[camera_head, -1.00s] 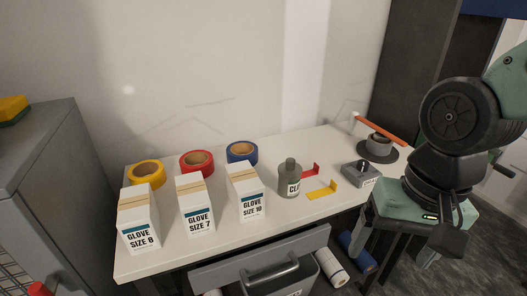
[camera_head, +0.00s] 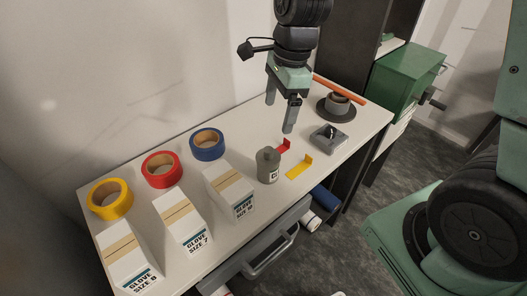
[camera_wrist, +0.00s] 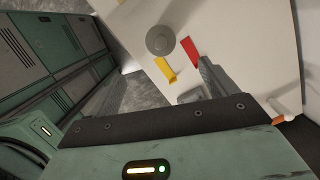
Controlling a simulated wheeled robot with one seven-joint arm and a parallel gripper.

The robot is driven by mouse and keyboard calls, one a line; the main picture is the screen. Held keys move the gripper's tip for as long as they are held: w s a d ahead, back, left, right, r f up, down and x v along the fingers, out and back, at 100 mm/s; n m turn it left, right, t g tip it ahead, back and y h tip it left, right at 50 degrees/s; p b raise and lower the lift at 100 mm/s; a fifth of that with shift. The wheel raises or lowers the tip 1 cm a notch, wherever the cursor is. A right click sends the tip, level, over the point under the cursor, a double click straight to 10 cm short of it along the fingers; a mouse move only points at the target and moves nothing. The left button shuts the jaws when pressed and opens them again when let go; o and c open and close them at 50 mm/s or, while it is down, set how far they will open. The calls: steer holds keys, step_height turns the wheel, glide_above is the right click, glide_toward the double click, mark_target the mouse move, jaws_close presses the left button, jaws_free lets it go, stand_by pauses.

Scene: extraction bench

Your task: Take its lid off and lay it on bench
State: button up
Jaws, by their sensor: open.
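A grey bottle (camera_head: 268,168) with a label starting with "C" stands upright on the white bench (camera_head: 200,140), right of the glove boxes. Its round grey lid (camera_head: 267,154) is on top. In the wrist view the lid (camera_wrist: 160,39) shows from above as a grey disc, hiding most of the bottle. My gripper (camera_head: 286,124) points down over the back of the bench, behind and to the right of the bottle, apart from it. It is open and empty. In the wrist view its finger (camera_wrist: 212,78) shows at lower right.
Red (camera_head: 284,146) and yellow (camera_head: 300,167) brackets lie right of the bottle, near a grey box (camera_head: 329,138). A round dark base with an orange bar (camera_head: 340,90) is at the far right. Glove boxes (camera_head: 183,222) and tape rolls (camera_head: 162,170) fill the left. Bare bench lies behind the bottle.

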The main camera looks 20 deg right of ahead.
steer(key=p, duration=0.1)
glide_above(268, 149)
steer(key=d, duration=0.1)
steer(key=f, duration=0.7)
steer(key=shift+s+d+f, duration=0.1)
steer(key=shift+s+f, duration=0.1)
steer(key=shift+f, duration=0.05)
steer(key=shift+w+a+f+p, duration=0.1)
steer(key=shift+a+f+p, duration=0.2)
steer(key=shift+f, duration=0.55)
steer(key=shift+a+f+p, duration=0.1)
steer(key=shift+f+p, duration=0.25)
steer(key=shift+f, duration=0.55)
steer(key=shift+w+a+f+p, duration=0.15)
steer(key=shift+f+p, duration=0.2)
steer(key=shift+f, duration=0.5)
steer(key=shift+s, duration=0.1)
steer(key=c, duration=1.1)
